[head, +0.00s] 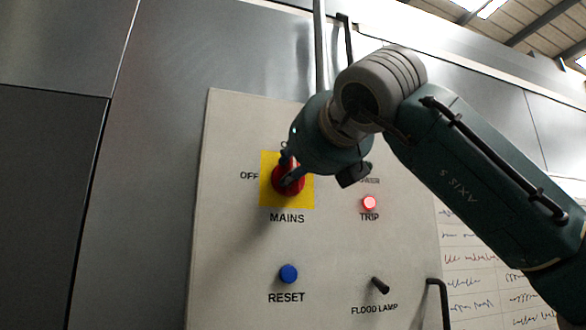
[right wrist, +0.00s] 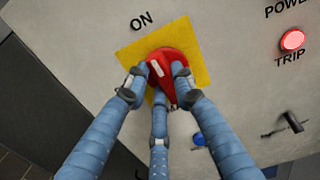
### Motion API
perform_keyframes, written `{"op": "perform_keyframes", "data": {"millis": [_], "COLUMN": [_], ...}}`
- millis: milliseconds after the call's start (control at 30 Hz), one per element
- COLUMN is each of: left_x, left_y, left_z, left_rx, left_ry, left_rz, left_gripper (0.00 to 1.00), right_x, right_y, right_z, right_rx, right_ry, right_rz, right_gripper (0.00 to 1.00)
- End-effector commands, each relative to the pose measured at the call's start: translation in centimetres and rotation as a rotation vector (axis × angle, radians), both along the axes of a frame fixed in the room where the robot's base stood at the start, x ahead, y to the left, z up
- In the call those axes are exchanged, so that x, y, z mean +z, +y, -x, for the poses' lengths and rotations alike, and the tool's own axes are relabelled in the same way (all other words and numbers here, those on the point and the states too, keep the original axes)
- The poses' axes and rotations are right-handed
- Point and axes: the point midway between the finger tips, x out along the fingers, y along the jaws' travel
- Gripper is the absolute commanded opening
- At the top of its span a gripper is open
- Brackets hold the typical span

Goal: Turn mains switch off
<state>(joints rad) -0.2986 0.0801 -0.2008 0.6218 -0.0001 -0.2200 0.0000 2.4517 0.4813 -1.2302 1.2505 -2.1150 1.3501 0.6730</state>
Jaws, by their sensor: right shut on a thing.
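The mains switch is a red rotary knob (head: 291,184) on a yellow square plate (head: 268,196), with MAINS printed below and OFF to its left. In the right wrist view, the knob (right wrist: 178,58) carries a white mark on its left side, and ON is printed beyond the plate's upper edge. I cannot tell for certain which label the mark points at. My right gripper (head: 288,168) is shut on the knob; its blue fingers (right wrist: 164,80) touch it from both sides and below. The fingers hide part of the knob and plate. My left gripper is not in view.
The pale panel (head: 236,250) also holds a lit red TRIP lamp (head: 369,203), a blue RESET button (head: 288,274) and a black FLOOD LAMP toggle (head: 380,286). A black handle (head: 436,292) stands at lower right. A written sheet (head: 470,270) is beyond the panel.

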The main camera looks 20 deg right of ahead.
Motion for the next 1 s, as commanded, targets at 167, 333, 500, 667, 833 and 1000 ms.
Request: {"op": "perform_keyframes", "data": {"millis": [167,333,500,667,833,1000], "left_x": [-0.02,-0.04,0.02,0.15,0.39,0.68], "left_y": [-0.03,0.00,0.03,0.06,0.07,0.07], "left_z": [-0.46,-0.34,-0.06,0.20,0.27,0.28], "left_rx": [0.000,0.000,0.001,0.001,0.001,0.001], "left_ry": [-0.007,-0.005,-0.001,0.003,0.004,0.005], "left_rz": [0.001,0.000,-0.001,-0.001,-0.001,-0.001], "left_gripper": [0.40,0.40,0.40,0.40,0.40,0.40], "right_x": [-0.16,-0.28,-0.36,-0.46,-0.60,-0.77], "right_y": [0.11,0.17,0.25,0.36,0.39,0.38], "right_z": [-0.04,-0.05,-0.03,0.01,-0.01,-0.02], "right_rx": [0.001,0.000,0.001,0.002,0.002,0.003], "right_ry": [-0.001,-0.005,-0.012,-0.018,-0.023,-0.028], "right_rz": [0.097,0.237,0.399,0.552,0.713,0.874], "right_gripper": [0.00,0.00,0.00,0.00,0.00,0.00]}}
